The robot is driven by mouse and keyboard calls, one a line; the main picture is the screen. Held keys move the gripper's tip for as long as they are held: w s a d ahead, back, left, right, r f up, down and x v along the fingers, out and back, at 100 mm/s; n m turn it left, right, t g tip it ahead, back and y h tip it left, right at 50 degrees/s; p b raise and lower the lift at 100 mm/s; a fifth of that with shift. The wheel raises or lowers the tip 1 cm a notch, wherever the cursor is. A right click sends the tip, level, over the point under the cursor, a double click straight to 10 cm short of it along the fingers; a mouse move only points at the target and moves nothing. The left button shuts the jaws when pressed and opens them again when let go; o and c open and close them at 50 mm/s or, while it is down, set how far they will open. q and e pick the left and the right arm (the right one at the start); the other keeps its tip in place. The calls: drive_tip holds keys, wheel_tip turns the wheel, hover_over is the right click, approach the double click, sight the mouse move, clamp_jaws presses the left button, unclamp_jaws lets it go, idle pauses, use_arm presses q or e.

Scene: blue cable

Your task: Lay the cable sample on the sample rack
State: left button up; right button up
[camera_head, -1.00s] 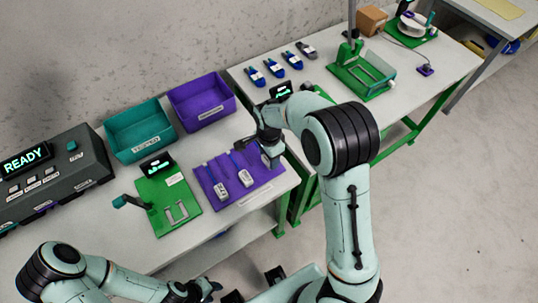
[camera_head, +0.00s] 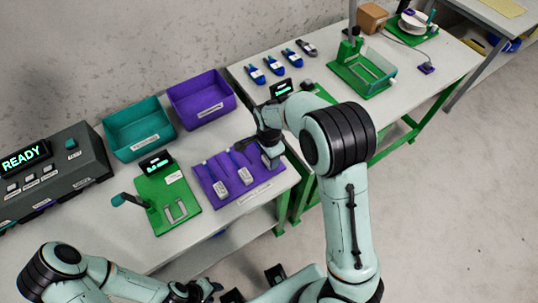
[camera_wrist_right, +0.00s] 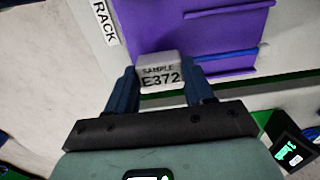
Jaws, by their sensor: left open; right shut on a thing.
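The purple sample rack (camera_head: 208,186) lies on the near table; its ridged surface also shows in the right wrist view (camera_wrist_right: 185,25). Two samples with pale tags (camera_head: 219,188) and blue cables lie side by side on it. My right gripper (camera_head: 270,158) is at the rack's right end. In the wrist view it is shut on the pale tag of a cable sample marked E372 (camera_wrist_right: 160,75). Its blue cable (camera_wrist_right: 228,54) runs right, along a rack ridge; I cannot tell whether it touches the rack. My left gripper (camera_head: 208,289) is open and low at the bottom edge, away from the rack.
Teal (camera_head: 138,138) and purple (camera_head: 202,98) bins stand behind. A console reading READY (camera_head: 50,170) is at left. Several blue items (camera_head: 274,66) lie on the far table, near another green fixture (camera_head: 362,75).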

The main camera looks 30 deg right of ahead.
use_arm(q)
drive_tip(key=shift+s+f+b, duration=0.25)
drive_tip(key=shift+f+b, duration=0.05)
drive_tip(key=shift+f, duration=0.1)
use_arm(e)
drive_tip(key=shift+f, duration=0.75)
drive_tip(key=o, duration=1.2)
drive_tip(key=shift+o, duration=0.2)
use_arm(q)
drive_tip(key=shift+r, duration=0.1)
use_arm(e)
drive_tip(key=shift+r, duration=0.15)
drive_tip(key=shift+r+p, duration=1.6)
drive_tip(key=shift+r, duration=0.75)
drive_tip(key=shift+r+p, duration=0.85)
drive_tip(key=shift+r, duration=0.7)
use_arm(q)
drive_tip(key=w+r, duration=0.5)
drive_tip(key=r, duration=0.1)
drive_tip(key=shift+t, duration=0.3)
drive_tip(key=shift+r, duration=0.1)
